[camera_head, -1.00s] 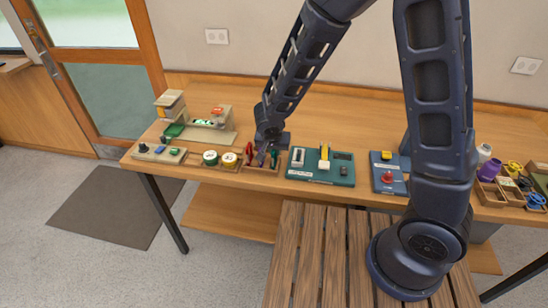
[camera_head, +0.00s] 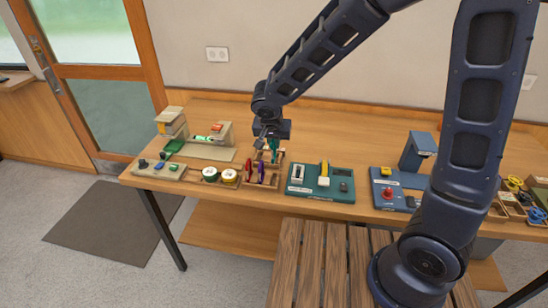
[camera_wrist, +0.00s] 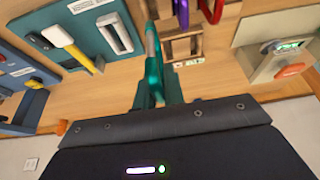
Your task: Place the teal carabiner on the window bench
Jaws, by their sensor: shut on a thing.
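My gripper (camera_head: 266,139) is shut on the teal carabiner (camera_head: 273,148), just above a small wooden tray (camera_head: 278,178) on the long workbench. In the wrist view the teal carabiner (camera_wrist: 153,78) stands out from between the jaws; its lower end is hidden by the gripper body. A purple carabiner (camera_head: 249,168) and a red one (camera_head: 262,171) stand in the tray. A wooden ledge (camera_head: 14,80) beside glass shows at the far left edge, and a slatted wooden seat (camera_head: 315,250) is in front. I cannot tell which is the window bench.
The long workbench (camera_head: 350,150) carries a teal board (camera_head: 320,182) with tools, a blue board (camera_head: 392,190) with a red knob, two tape rolls (camera_head: 220,175) and a beige stand (camera_head: 205,150). A dark mat (camera_head: 110,220) lies on open floor at left.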

